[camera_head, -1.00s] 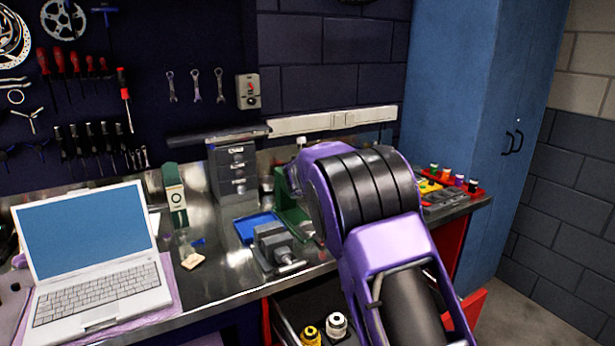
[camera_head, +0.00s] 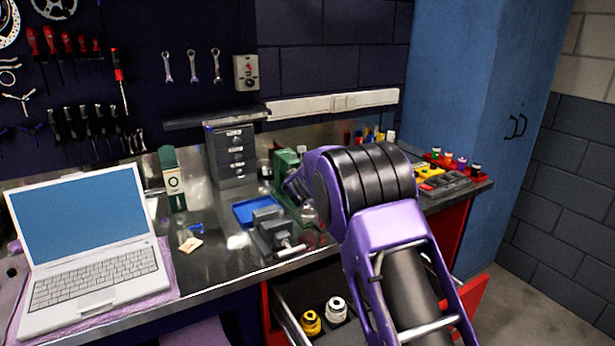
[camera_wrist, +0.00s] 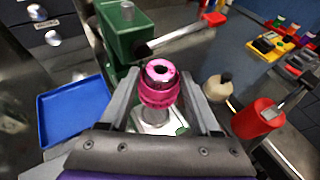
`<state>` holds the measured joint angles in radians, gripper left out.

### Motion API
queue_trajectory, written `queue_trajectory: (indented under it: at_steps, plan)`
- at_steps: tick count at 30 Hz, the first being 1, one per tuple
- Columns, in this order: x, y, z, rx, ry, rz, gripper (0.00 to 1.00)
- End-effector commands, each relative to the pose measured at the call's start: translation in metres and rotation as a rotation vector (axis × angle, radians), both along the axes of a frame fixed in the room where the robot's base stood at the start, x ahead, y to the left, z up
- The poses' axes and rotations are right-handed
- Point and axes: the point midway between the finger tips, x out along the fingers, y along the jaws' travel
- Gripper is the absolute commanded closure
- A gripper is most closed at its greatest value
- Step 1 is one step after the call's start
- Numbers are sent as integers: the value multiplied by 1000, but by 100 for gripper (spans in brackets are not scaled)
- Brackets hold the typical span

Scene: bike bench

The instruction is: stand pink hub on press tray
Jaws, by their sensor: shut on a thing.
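The pink hub (camera_wrist: 160,82) is upright between the two fingers of my gripper (camera_wrist: 158,90) in the wrist view. My gripper is shut on it. Below the hub is a pale metal plate (camera_wrist: 152,126) by the foot of the green press (camera_wrist: 128,32); I cannot tell whether hub and plate touch. The press also shows in the head view (camera_head: 287,166), left of my arm. A blue tray (camera_wrist: 75,110) lies left of the gripper and shows in the head view (camera_head: 256,209). My arm hides the gripper and hub in the head view.
A vise (camera_head: 272,232) stands at the bench's front edge. An open drawer below holds a yellow part (camera_head: 310,322) and a white part (camera_head: 336,309). A laptop (camera_head: 95,245) takes the left side.

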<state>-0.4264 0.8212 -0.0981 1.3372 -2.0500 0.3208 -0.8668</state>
Motion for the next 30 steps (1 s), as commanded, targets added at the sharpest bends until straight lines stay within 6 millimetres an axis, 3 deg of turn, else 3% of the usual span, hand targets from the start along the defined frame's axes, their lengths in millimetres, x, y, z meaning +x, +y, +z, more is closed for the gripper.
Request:
queue_trajectory:
  at_steps: [15,30]
  plan:
    - [0,0,-49,-1,-1,0,100]
    - [0,0,-50,0,-2,0,100]
